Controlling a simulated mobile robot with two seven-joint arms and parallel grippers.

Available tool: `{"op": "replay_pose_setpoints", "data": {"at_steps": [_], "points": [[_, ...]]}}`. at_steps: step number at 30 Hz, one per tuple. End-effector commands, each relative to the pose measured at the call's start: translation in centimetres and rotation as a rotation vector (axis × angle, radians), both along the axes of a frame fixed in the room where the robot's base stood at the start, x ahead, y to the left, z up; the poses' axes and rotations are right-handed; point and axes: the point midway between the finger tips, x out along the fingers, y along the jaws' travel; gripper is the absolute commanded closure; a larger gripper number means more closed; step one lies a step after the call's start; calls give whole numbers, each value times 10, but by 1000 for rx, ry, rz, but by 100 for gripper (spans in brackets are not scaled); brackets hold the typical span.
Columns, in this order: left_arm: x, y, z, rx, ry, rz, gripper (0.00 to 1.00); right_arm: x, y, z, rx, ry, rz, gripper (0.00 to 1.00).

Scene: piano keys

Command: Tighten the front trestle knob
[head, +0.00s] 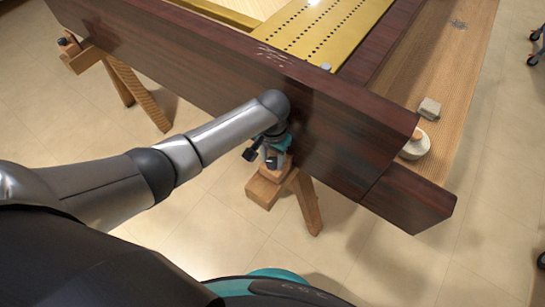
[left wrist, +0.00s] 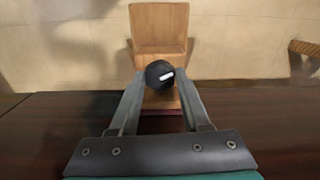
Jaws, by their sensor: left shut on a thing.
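The front trestle (head: 262,192) is a light wooden stand below the dark red-brown piano case (head: 345,140). My left gripper (head: 272,158) reaches down beside the case, just above the trestle's block. In the left wrist view, a round black knob (left wrist: 160,74) with a white mark sits between the fingertips of my left gripper (left wrist: 161,79). The fingers are shut on it from both sides. The wooden trestle block (left wrist: 160,25) shows behind the knob. In the head view, the arm and gripper largely hide the knob. My right gripper is not in view.
A second trestle (head: 140,95) stands at the upper left, with its own small knob (head: 62,41). A perforated yellow board (head: 320,30) lies inside the case. A wooden bench (head: 460,60) at the right bears a small block (head: 429,108) and a round pale object (head: 415,146).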

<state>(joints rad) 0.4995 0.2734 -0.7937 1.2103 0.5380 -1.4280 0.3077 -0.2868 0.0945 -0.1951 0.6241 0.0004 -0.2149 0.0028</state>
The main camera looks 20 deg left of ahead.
Motion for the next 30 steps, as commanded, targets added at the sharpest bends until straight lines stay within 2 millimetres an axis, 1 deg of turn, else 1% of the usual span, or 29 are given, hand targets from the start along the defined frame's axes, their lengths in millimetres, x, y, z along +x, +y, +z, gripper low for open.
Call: {"op": "replay_pose_setpoints", "data": {"at_steps": [1,5,10,13,18,21,24,30], "points": [[0,0,0,0,0,0,86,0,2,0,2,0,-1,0],[0,0,0,0,0,0,100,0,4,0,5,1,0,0],[0,0,0,0,1,-5,100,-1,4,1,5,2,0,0],[0,0,1,1,3,-42,100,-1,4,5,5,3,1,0],[0,0,3,2,3,-186,100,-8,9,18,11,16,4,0],[0,0,2,1,3,-276,100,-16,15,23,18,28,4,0],[0,0,2,0,1,-347,100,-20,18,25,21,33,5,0],[0,0,0,1,2,-412,100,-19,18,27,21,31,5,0]]}}
